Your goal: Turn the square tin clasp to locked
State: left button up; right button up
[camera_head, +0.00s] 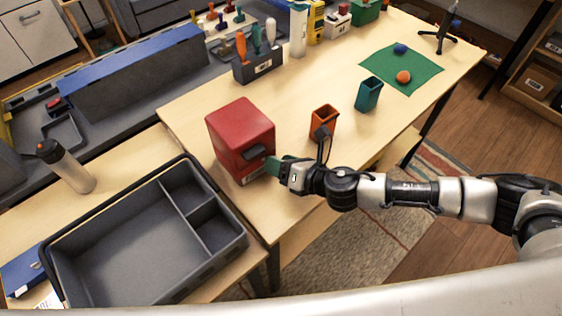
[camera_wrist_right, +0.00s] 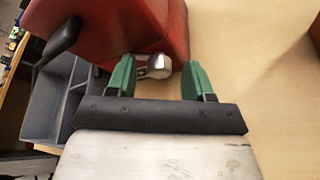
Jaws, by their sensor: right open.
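The square tin is a red box (camera_head: 238,128) standing on the wooden table, left of my right gripper. It fills the top of the right wrist view (camera_wrist_right: 115,28). A dark handle-like part (camera_head: 255,152) sits on its near face; in the wrist view a dark lever (camera_wrist_right: 57,45) sticks out at its left. A silver metal piece (camera_wrist_right: 155,66), perhaps the clasp, stands out from the tin between my green fingertips. My right gripper (camera_head: 275,165) is open close to that face, with gaps on both sides of the silver piece. My left gripper is out of view.
A grey compartment tray (camera_head: 110,245) lies at front left, beside a bottle (camera_head: 68,167). An orange cup (camera_head: 323,121) and a teal cup (camera_head: 368,94) stand right of the tin. A tool holder (camera_head: 258,66) stands behind. A green mat (camera_head: 425,75) lies at far right.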

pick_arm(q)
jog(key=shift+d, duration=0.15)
pick_arm(e)
jog(key=shift+c, duration=0.3)
jog(key=c, duration=0.9)
jog(key=shift+f+m+y+b, duration=0.35)
jog(key=shift+m+y+b, duration=0.05)
jog(key=shift+m+b, duration=0.65)
jog(key=shift+m+y+b, duration=0.6)
jog(key=shift+m, duration=0.05)
jog(key=shift+d+r+m, duration=0.1)
jog(key=shift+r+m, duration=0.05)
jog(key=shift+m, duration=0.25)
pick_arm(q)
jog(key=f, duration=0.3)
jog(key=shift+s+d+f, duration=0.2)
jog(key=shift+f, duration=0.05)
pick_arm(e)
jog(key=o, duration=1)
jog(key=shift+r, duration=0.1)
jog(key=shift+c, duration=0.2)
